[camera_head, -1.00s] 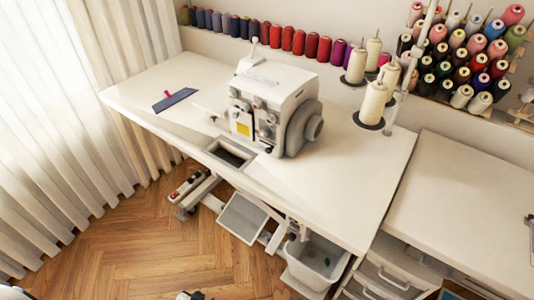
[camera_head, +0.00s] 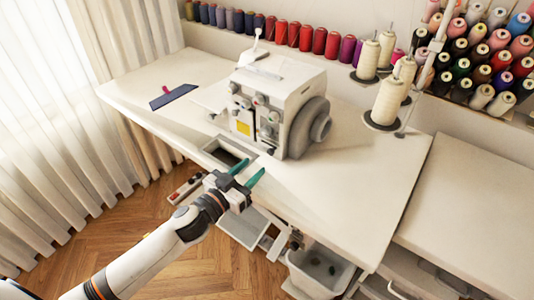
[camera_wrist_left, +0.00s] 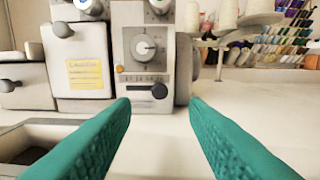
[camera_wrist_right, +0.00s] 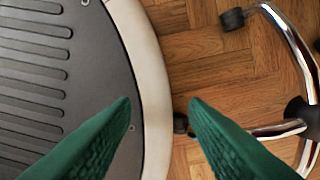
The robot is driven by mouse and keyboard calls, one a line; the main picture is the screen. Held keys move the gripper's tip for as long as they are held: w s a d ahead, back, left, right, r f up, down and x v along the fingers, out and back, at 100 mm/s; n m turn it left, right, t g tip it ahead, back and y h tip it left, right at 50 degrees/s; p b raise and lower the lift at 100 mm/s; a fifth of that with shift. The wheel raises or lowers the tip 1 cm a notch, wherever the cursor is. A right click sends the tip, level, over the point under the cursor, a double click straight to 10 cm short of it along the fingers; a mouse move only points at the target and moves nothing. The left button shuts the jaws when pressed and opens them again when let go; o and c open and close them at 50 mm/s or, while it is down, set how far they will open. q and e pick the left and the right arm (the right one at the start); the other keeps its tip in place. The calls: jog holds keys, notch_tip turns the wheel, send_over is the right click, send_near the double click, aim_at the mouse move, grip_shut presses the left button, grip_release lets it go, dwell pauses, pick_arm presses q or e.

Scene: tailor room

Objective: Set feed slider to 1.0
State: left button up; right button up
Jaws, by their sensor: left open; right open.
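The white sewing machine (camera_head: 275,105) stands on the white table. In the left wrist view its front panel (camera_wrist_left: 144,42) faces me. A numbered scale (camera_wrist_left: 140,77) runs low on that panel, with a black knob (camera_wrist_left: 159,91) at its right end. This looks like the feed slider; its exact setting is too small to read. A round dial (camera_wrist_left: 144,46) sits above it. My left gripper (camera_head: 249,171) is open and empty in front of the machine. In the left wrist view, the black knob shows beyond the gap between its fingers (camera_wrist_left: 160,104). My right gripper (camera_wrist_right: 161,104) is open and empty above the floor.
Cream thread cones (camera_head: 385,102) stand to the right. A blue item (camera_head: 173,97) lies on the left. The table (camera_head: 345,190) is clear at the front right. A chair base (camera_wrist_right: 285,130) shows in the right wrist view.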

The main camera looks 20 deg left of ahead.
aim_at(269, 152)
pick_arm(q)
jog(key=x, duration=0.7)
jog(key=shift+w+f, duration=0.1)
jog(key=shift+w, duration=0.1)
grip_shut()
